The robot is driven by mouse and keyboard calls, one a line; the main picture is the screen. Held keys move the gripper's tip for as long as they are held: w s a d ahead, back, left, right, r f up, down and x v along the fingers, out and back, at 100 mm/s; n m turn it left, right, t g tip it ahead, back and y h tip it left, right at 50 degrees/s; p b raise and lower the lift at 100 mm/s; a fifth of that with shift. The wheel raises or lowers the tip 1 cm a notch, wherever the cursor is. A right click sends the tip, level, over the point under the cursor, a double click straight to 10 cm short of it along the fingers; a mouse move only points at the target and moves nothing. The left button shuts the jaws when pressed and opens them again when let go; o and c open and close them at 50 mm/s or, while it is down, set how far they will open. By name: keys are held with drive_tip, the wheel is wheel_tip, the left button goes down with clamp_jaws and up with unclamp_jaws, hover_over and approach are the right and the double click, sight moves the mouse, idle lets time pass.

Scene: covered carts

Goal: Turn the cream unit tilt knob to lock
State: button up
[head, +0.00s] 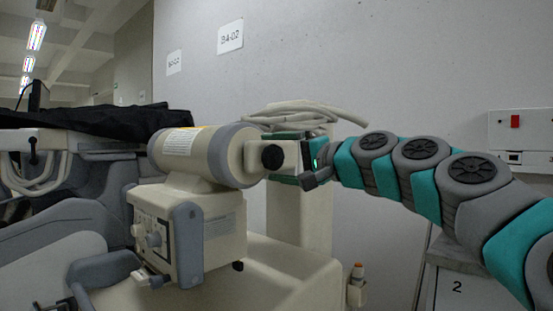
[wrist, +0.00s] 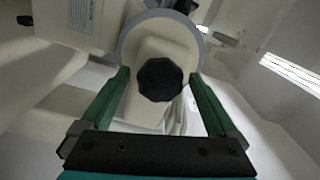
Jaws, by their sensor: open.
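The cream unit (head: 180,155) is a cylinder with grey end bands on a boxy cream base. A black knob (head: 272,157) shows at its right end in the head view. In the wrist view a faceted black knob (wrist: 160,80) sits on a cream block, in front of the grey-ringed cylinder end. My gripper (wrist: 160,73) is open, with one green finger on each side of this knob in the picture. I cannot tell whether either finger touches it. In the head view my gripper (head: 284,158) is at the unit's right end, its fingers above and below. No lock marking is readable.
A control box (head: 150,230) with small knobs and a grey handle (head: 187,242) is under the cylinder. Coiled cream cables (head: 300,115) lie behind my gripper. A black cover (head: 110,120) lies at left. A grey cabinet (head: 480,275) marked 2 stands at right.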

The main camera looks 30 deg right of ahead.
drive_tip(key=b+v, duration=0.1)
drive_tip(key=v, duration=0.6)
drive_tip(key=shift+s+d, duration=0.15)
drive_tip(key=shift+s, duration=0.2)
drive_tip(key=a+f+n+g+y, duration=0.1)
drive_tip(key=a+f+n+g, duration=0.35)
drive_tip(key=a+f, duration=0.8)
drive_tip(key=s+a+f+n+g+h, duration=0.3)
drive_tip(key=a+f+g, duration=0.45)
drive_tip(key=f, duration=0.65)
drive_tip(key=s+d+f+n+g+h, duration=0.2)
drive_tip(key=s+f+g, duration=0.4)
drive_tip(key=s+f, duration=1.7)
drive_tip(key=shift+f+n+g+h, duration=0.2)
drive_tip(key=shift+n+g+h, duration=0.2)
drive_tip(key=shift+n+h, duration=0.6)
drive_tip(key=shift+d, duration=0.1)
